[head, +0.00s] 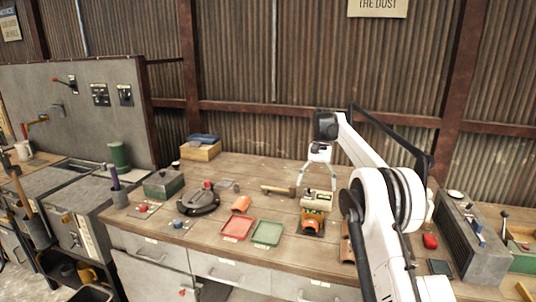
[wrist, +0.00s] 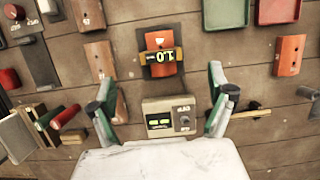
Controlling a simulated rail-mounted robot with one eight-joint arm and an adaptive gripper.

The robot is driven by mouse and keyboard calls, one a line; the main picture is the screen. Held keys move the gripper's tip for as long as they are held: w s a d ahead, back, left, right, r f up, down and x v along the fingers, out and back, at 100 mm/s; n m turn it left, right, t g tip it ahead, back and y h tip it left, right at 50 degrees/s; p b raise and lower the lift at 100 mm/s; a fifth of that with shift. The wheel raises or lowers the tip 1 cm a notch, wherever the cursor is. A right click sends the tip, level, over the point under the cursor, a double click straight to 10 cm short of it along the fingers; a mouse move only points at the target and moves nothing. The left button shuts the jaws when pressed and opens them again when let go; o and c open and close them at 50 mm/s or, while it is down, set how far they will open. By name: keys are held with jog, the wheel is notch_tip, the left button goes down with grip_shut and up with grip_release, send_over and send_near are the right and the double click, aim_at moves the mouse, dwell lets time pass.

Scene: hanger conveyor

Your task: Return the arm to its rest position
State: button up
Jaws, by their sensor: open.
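My gripper (head: 318,186) hangs above the middle right of the wooden bench in the head view, with its arm reaching in from the right. In the wrist view its two green fingers (wrist: 162,78) are spread wide apart with nothing held between them. A beige box with a small display and a knob (wrist: 170,117) shows between the fingers. In the head view the beige box (head: 317,197) and the orange block (head: 311,222) sit below the gripper.
A red tray (head: 237,228) and a green tray (head: 267,233) lie left of the orange block. A hammer (head: 279,190) lies behind them. A grey ribbed box (head: 474,240) stands at the right end. The corrugated wall (head: 300,70) closes the back.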

jog(key=s+r+n+t+b, duration=0.1)
jog(key=s+r+t, duration=0.2)
jog(key=s+r, duration=0.65)
jog(key=s+r+n+t, duration=0.1)
jog(key=s+r+t, duration=0.1)
jog(key=s+r, duration=0.8)
jog(key=s+f+t, duration=0.1)
jog(key=s+f, duration=0.4)
jog(key=s, duration=0.5)
jog(key=s+f+n+t, duration=0.1)
jog(key=s+f+t, duration=0.1)
jog(key=s+f, duration=0.4)
jog(key=s+f+t+h, duration=0.1)
jog(key=s+f, duration=0.4)
jog(key=s, duration=1.1)
jog(key=shift+a+f+t+b, duration=0.15)
jog(key=shift+a+t+b, duration=0.25)
jog(key=shift+t, duration=0.2)
